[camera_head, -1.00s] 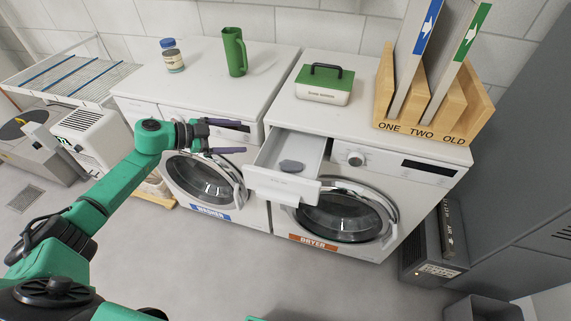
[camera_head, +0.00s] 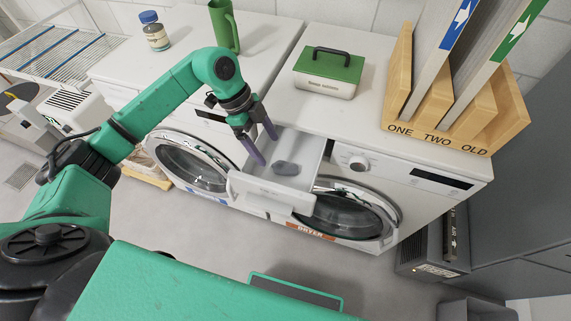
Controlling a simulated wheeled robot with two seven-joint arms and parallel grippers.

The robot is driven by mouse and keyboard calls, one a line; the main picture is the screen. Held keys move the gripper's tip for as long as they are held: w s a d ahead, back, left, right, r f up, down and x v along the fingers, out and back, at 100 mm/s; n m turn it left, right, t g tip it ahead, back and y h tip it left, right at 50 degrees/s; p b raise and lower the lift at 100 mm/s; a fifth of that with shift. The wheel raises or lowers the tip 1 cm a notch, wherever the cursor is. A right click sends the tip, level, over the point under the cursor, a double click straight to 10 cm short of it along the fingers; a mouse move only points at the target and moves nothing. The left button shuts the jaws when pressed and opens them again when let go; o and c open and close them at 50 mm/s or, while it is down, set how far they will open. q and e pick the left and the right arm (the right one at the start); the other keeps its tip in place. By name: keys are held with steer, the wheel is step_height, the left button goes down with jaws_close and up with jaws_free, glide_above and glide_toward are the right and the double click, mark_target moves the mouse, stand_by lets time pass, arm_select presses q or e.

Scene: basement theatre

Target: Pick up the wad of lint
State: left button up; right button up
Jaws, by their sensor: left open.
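The wad of lint (camera_head: 286,168) is a small grey lump lying inside the pulled-out white drawer (camera_head: 262,187) of the dryer. My left gripper (camera_head: 264,148) is open, with its two purple fingers pointing down at the drawer's left side. The fingers are to the left of the lint and nothing is between them. Whether the fingertips are above or inside the drawer is hard to tell. My right gripper is not in view.
The dryer (camera_head: 345,205) stands right of the washer (camera_head: 190,160). On top are a green-lidded box (camera_head: 328,72), a wooden rack (camera_head: 450,110) with panels, a green jug (camera_head: 224,28) and a jar (camera_head: 154,32). A grey unit (camera_head: 432,245) stands on the floor at right.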

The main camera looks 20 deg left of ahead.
mark_target(277, 163)
arm_select(q)
steer(key=x, duration=0.4)
steer(key=p+x, duration=0.1)
steer(key=x, duration=0.2)
steer(key=shift+w+a+f, duration=0.1)
steer(key=shift+w+a, duration=0.05)
steer(key=shift+a, duration=0.1)
steer(key=shift+f, duration=0.2)
steer(key=shift+w, duration=0.1)
steer(key=shift+c, duration=0.6)
jaws_close()
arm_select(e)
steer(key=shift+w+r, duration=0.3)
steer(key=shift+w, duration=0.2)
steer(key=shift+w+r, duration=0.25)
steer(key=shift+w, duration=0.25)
arm_select(q)
steer(key=shift+r, duration=0.1)
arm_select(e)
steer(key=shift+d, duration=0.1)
